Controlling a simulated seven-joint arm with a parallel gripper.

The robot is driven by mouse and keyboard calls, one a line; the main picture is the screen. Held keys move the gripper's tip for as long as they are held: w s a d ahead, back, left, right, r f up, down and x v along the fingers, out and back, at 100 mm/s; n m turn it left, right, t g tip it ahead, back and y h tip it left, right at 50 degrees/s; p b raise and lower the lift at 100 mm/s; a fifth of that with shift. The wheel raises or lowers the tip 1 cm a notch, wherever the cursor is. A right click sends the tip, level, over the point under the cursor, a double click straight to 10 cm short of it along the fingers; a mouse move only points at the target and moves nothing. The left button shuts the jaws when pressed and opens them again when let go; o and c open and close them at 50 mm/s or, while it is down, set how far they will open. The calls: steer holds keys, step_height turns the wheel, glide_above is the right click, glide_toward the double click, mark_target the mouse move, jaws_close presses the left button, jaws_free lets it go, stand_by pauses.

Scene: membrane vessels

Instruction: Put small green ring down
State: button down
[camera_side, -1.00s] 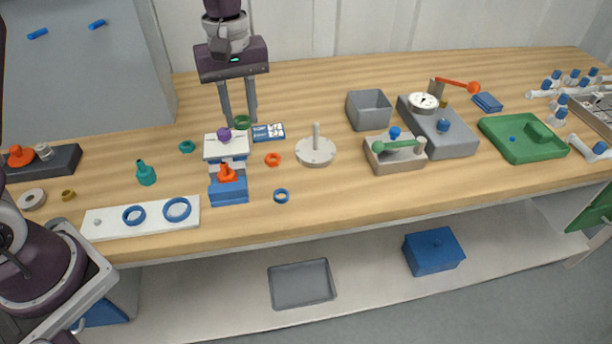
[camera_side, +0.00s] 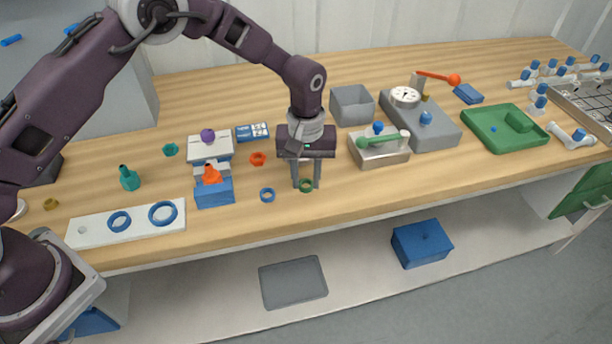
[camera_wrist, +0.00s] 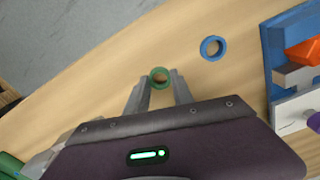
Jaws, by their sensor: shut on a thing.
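The small green ring (camera_side: 306,186) is between the fingertips of my gripper (camera_side: 306,184), which is shut on it. It is low over the front part of the wooden bench. I cannot tell whether the ring touches the bench top. In the wrist view the green ring (camera_wrist: 159,78) shows between the two finger ends (camera_wrist: 158,84), with bench wood visible through its hole.
A blue block with an orange part (camera_side: 214,191) stands left. The front bench edge is near.

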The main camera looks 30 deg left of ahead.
steer(key=c, duration=1.1)
jaws_free()
steer(key=shift+f, duration=0.1)
step_height(320, 180, up, 12)
steer(key=shift+r, duration=0.2)
